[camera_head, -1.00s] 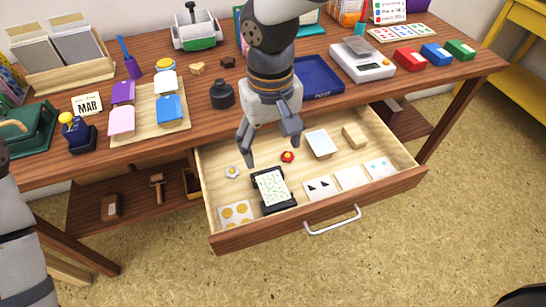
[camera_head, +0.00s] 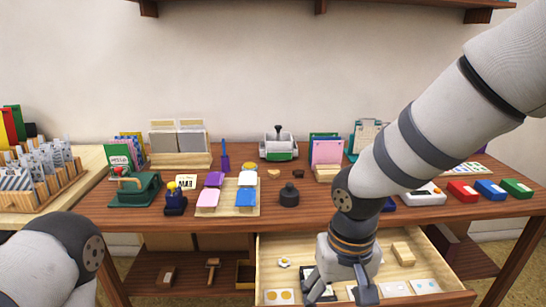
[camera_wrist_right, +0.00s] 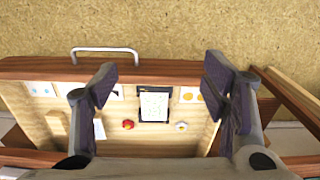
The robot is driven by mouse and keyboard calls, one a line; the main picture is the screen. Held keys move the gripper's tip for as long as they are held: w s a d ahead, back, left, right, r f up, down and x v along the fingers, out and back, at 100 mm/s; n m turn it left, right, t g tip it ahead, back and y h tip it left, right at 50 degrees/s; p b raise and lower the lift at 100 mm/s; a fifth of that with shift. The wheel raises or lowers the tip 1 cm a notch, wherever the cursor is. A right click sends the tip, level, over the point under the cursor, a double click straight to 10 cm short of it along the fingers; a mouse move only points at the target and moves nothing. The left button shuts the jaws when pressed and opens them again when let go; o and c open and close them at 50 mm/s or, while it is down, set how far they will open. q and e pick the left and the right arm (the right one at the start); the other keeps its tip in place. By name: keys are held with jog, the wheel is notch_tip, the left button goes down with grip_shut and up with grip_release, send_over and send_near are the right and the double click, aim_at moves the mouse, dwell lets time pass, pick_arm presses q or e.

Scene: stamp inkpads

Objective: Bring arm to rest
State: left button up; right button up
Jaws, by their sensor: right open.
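My right gripper (camera_head: 340,286) hangs over the open drawer (camera_head: 440,252) in the head view, its fingers pointing down. In the right wrist view its fingers (camera_wrist_right: 160,78) are spread wide with nothing between them, above the drawer. A black-framed pad with a pale speckled face (camera_wrist_right: 154,104) lies in the drawer below, between the fingers in that view and apart from them. My left arm shows only as a rounded link at the lower left of the head view. Its gripper is outside the frame.
The drawer also holds a red piece (camera_wrist_right: 128,124), a white flower-like piece (camera_wrist_right: 181,127), a yellow-dotted card (camera_wrist_right: 190,95) and a wooden block (camera_head: 403,253). The drawer handle (camera_wrist_right: 104,50) sticks out.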

jog(key=s+d+f+g+y, duration=0.2)
jog(key=s+f, duration=1)
jog(key=f, duration=0.3)
jog(key=s+d+f+h, duration=0.1)
jog(key=s+d+f, duration=0.2)
jog(key=s, duration=0.7)
jog(key=s+d+f+m, duration=0.1)
jog(key=s+d+f, duration=0.1)
jog(key=s+d, duration=0.4)
jog(key=s, duration=0.4)
jog(key=shift+d+f+g+h, duration=0.2)
jog(key=shift+f+g+h, duration=0.1)
jog(key=shift+f+h, duration=0.1)
